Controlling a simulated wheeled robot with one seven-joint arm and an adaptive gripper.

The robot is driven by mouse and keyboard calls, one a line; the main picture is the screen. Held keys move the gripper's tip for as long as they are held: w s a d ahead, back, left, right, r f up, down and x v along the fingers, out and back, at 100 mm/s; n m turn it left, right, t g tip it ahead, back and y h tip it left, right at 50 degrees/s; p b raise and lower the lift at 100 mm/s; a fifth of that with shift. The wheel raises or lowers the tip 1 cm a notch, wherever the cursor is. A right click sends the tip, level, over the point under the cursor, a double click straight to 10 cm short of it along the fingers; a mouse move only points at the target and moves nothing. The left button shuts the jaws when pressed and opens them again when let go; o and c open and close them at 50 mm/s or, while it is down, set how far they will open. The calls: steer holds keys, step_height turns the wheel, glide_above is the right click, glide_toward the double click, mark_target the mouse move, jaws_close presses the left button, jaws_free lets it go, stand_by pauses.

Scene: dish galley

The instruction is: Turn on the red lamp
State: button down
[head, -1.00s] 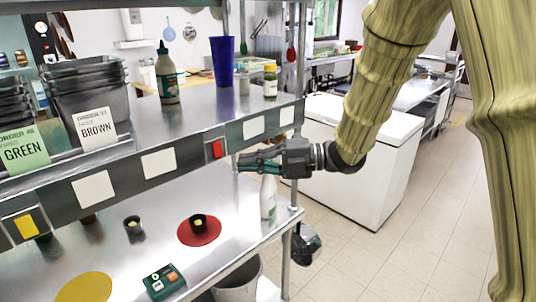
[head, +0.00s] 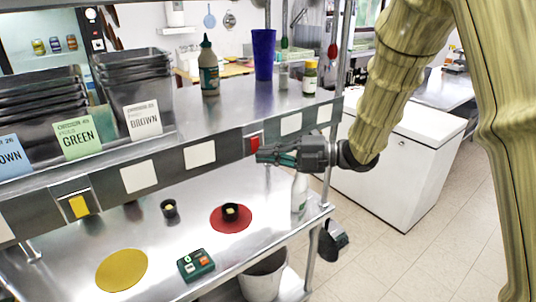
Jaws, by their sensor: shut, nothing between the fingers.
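A red plate (head: 254,143) is set in the front edge of the upper shelf. A yellow plate (head: 79,206) sits in the same edge farther left. I cannot tell from the view which part is the red lamp or whether it is lit. My gripper (head: 259,154) is shut and empty, pointing left, with its fingertips at the lower right of the red plate. Whether they touch it is unclear. A dark green box (head: 196,264) with coloured buttons lies on the lower counter.
On the lower counter (head: 180,235) are a red disc (head: 222,225) bearing a small dark cup, another dark cup (head: 169,208), a yellow disc (head: 122,270) and a white bottle (head: 299,193) below my gripper. Bins, bottles and a blue cup (head: 263,54) stand on the upper shelf.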

steer(key=s+d+f+b, duration=0.1)
steer(key=s+d+b, duration=0.3)
steer(key=d+b, duration=0.3)
steer(key=d, duration=0.5)
steer(key=shift+s+f, duration=0.15)
steer(key=shift+f, duration=0.2)
stand_by(0.4)
